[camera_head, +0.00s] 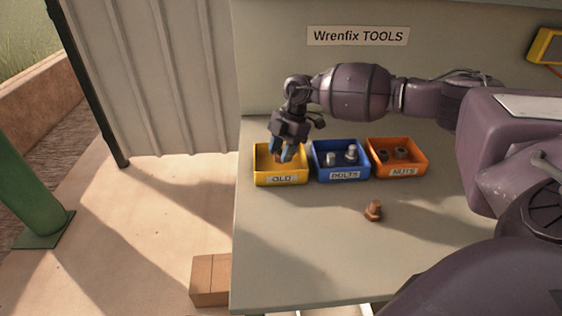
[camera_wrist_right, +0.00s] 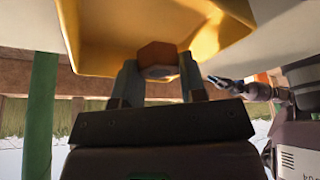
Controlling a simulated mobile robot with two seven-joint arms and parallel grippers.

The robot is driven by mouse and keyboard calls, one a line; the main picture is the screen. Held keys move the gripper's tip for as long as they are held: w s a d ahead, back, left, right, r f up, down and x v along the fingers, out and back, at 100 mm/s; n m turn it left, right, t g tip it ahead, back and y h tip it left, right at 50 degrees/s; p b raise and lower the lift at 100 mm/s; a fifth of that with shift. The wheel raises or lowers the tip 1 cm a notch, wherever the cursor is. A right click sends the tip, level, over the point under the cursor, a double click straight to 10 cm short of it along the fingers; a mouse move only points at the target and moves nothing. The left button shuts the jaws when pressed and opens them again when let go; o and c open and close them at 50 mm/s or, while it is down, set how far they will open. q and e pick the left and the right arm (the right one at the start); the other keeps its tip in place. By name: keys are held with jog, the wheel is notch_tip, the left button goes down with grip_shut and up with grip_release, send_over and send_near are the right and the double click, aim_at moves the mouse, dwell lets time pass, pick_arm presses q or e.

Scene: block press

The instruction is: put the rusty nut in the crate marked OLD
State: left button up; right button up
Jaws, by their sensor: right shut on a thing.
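The rusty nut (camera_wrist_right: 157,55) is an orange-brown hexagon between the fingertips of my right gripper (camera_wrist_right: 158,75) in the right wrist view. My right gripper (camera_head: 282,153) is shut on it, at the yellow crate marked OLD (camera_head: 281,180) in the head view. The yellow crate also shows in the right wrist view (camera_wrist_right: 100,30), behind the nut.
Right of the yellow crate stand a blue crate marked BOLTS (camera_head: 341,174) with grey bolts and an orange crate marked NUTS (camera_head: 398,171) with dark nuts. The bench front is otherwise clear.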

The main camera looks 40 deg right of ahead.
notch_tip(320, 180, down, 4)
jog(key=shift+r, duration=0.2)
jog(key=o, duration=1)
jog(key=shift+o, duration=0.2)
